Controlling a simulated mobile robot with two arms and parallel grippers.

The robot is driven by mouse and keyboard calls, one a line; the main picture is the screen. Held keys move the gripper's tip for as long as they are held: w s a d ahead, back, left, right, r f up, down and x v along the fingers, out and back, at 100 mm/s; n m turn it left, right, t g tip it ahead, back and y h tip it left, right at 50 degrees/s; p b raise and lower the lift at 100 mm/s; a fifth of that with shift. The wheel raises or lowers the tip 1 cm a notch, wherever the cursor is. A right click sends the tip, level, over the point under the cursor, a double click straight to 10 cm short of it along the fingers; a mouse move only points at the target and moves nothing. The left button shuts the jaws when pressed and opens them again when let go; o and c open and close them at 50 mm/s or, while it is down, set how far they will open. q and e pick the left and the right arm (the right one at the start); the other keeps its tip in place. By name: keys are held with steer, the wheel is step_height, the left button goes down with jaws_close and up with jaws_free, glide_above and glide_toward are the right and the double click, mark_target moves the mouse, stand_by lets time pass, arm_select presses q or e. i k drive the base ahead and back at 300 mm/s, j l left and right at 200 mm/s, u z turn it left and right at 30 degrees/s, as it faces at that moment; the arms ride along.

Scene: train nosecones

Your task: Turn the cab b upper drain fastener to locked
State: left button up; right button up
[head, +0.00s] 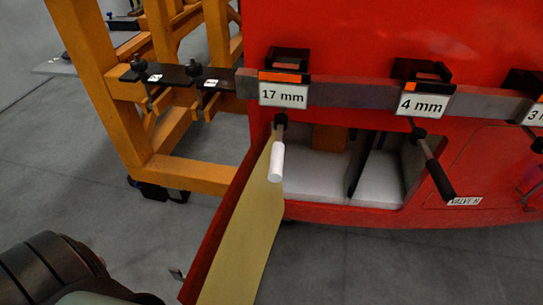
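No part labelled as the cab b upper drain fastener can be made out. The red cab body (360,35) fills the upper right of the head view. A tool with a white handle (276,162) hangs below the "17 mm" label (283,94). A tool with a black handle (439,180) hangs at a slant below the "4 mm" label (422,104). A third holder is cut off at the right edge. A dark rounded link of my arm (50,265) shows at the lower left. Neither gripper's fingers are in view.
A hatch door (240,235), yellowish inside, hangs open below an open compartment (315,175). A closed red panel has a small label, seemingly "VALVE B" (464,201). An orange frame (190,172) stands at the left.

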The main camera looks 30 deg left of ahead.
mark_target(175, 273)
steer(key=j+z, duration=0.1)
steer(key=j, duration=0.35)
steer(key=k+j+z, duration=0.1)
steer(key=j, duration=0.3)
steer(key=j+z, duration=0.15)
steer(key=j, duration=0.25)
steer(key=k+j+z, duration=0.1)
steer(key=j, duration=0.3)
steer(key=k, duration=0.05)
